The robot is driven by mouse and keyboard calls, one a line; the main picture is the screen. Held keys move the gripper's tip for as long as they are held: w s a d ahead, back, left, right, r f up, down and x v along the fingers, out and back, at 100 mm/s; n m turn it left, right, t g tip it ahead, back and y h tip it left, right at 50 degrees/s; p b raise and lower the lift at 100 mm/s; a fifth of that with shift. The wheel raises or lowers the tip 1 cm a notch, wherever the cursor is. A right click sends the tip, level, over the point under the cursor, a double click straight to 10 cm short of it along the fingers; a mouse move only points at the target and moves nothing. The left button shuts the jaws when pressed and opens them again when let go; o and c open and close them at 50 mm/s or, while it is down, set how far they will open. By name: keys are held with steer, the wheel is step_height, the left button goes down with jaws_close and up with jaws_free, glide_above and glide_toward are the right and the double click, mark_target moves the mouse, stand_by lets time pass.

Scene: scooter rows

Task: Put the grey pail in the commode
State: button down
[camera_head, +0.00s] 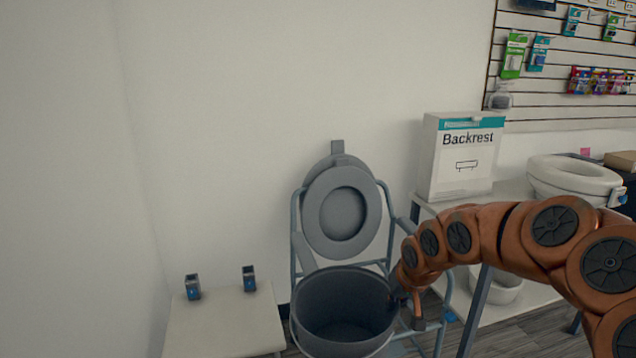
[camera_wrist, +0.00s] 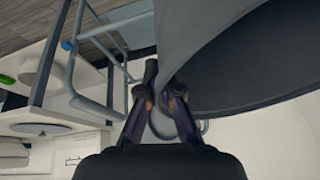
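The grey pail (camera_head: 335,292) is upright with its mouth facing up, low in the middle of the head view. It overlaps the front of the commode (camera_head: 313,214), a blue-grey tube frame with its grey seat ring and lid raised against the wall. My gripper (camera_head: 402,300) is at the pail's right rim. In the wrist view my gripper (camera_wrist: 163,88) has one finger on each side of the wall of the pail (camera_wrist: 200,40), pinching its rim. The pail hides the commode's lower middle, and I cannot tell whether the pail touches the frame.
A small white table (camera_head: 225,320) with two small dark items stands left of the commode. A white shelf unit at right bears a Backrest box (camera_head: 455,165) and a white raised toilet seat (camera_head: 572,178). A wall lies close behind the commode.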

steer(key=r+p, duration=0.1)
steer(key=p, duration=0.1)
steer(key=r+p, duration=0.3)
steer(key=p, duration=0.2)
steer(key=shift+s+r, duration=0.3)
steer(key=shift+r, duration=0.1)
steer(key=p+v, duration=0.2)
steer(key=p, duration=0.2)
steer(key=shift+a+r, duration=0.1)
steer(key=p+v, duration=0.2)
steer(key=p, duration=0.2)
steer(key=shift+s+r+p, duration=0.2)
steer(key=shift+p, duration=0.7)
